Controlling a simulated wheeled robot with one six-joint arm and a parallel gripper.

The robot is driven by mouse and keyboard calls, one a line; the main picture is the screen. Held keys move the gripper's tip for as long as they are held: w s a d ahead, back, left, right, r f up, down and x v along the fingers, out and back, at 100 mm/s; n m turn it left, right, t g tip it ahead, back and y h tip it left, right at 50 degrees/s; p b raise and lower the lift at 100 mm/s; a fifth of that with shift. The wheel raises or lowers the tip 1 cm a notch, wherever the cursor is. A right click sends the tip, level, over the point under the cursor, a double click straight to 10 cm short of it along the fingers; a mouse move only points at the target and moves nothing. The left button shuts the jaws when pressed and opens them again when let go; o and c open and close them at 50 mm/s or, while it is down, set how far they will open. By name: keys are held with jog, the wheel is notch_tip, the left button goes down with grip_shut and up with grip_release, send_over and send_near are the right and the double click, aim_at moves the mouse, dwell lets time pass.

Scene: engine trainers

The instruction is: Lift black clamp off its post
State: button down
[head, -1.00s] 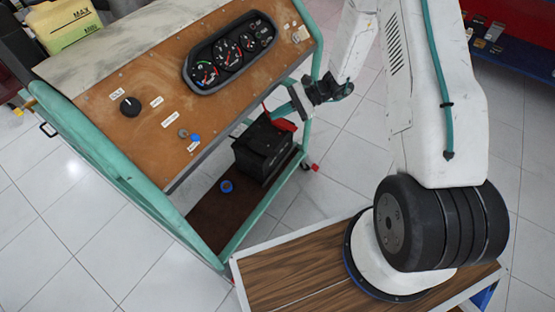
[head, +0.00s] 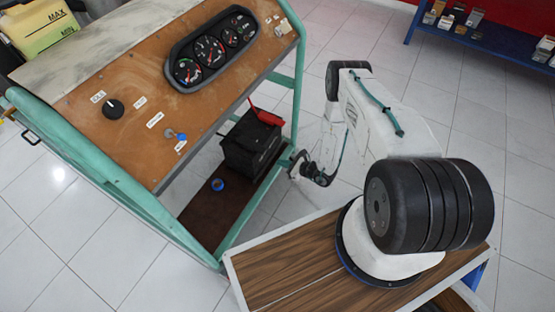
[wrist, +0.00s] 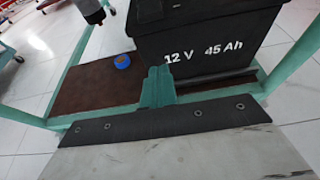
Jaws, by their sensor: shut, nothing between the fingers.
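The black battery (head: 245,150) stands on the lower shelf of the teal-framed trainer. It also shows in the wrist view (wrist: 210,50), with "12 V 45 Ah" on its side. A red clamp (head: 265,115) is at the battery's top. I cannot make out the black clamp or its post; the battery's top is largely cut off in the wrist view and dark in the head view. My gripper (head: 297,165) is beside the shelf, to the right of the battery.
A blue ring-shaped item (head: 217,184) lies on the brown shelf (head: 205,212). The trainer's teal frame (head: 258,200) runs along the shelf edge near my gripper. The sloping gauge panel (head: 130,135) overhangs the shelf.

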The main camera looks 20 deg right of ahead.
aim_at(251, 146)
jog(key=w+a, duration=0.1)
jog(key=w, duration=0.1)
jog(key=w+a, duration=0.3)
jog(key=w, duration=0.1)
jog(key=shift+w+a+f, duration=0.2)
jog(key=shift+a+f, duration=0.1)
jog(key=shift+f, duration=0.05)
jog(key=shift+r, duration=1.05)
jog(key=shift+a, duration=0.1)
